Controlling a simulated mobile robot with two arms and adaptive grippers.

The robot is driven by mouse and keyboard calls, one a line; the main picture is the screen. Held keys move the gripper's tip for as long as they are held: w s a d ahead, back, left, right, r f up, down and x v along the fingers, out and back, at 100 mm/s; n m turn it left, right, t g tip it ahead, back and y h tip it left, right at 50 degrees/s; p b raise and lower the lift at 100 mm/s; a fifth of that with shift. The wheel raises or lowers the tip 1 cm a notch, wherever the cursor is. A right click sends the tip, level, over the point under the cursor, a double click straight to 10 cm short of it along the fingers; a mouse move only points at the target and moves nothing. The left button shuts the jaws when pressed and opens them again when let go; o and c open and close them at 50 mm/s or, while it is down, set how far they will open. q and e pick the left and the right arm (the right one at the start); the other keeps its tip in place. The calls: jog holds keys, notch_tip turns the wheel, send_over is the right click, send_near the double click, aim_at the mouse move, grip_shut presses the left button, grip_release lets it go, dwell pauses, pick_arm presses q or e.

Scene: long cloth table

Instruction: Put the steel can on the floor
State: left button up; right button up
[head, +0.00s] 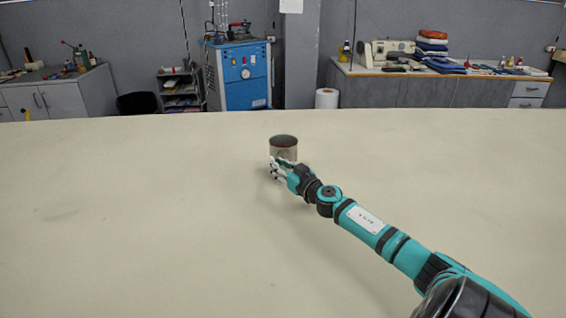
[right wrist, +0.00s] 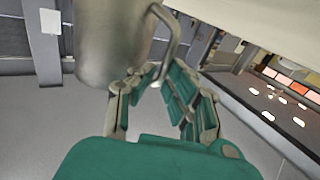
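The steel can (head: 284,145) is a grey metal cylinder, open side up, far out on the cloth table near the middle of the head view. My right gripper (head: 274,168) is at its near side and hides part of its lower edge. In the right wrist view the can (right wrist: 108,42) fills the upper left, cut off by the top edge, with a loop handle (right wrist: 172,38). The fingers of the right gripper (right wrist: 156,78) converge at the handle and look shut on it. I cannot tell whether the can's base touches the table. My left gripper is not in view.
The pale table (head: 130,220) is otherwise bare, with free room all around the can. Behind it stand a blue machine (head: 240,75), a white roll (head: 327,98), and a side bench with a sewing machine (head: 388,52) and folded cloths (head: 432,45).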

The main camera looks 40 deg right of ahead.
grip_shut()
jog(key=shift+r, duration=0.2)
jog(key=shift+r+p, duration=0.3)
jog(key=shift+r, duration=0.35)
jog(key=w+d+r+b, duration=0.3)
jog(key=w+d+b, duration=0.1)
jog(key=w+d, duration=0.6)
jog(key=shift+w+r, duration=0.2)
jog(key=shift+w, duration=1)
jog(key=shift+d, duration=0.1)
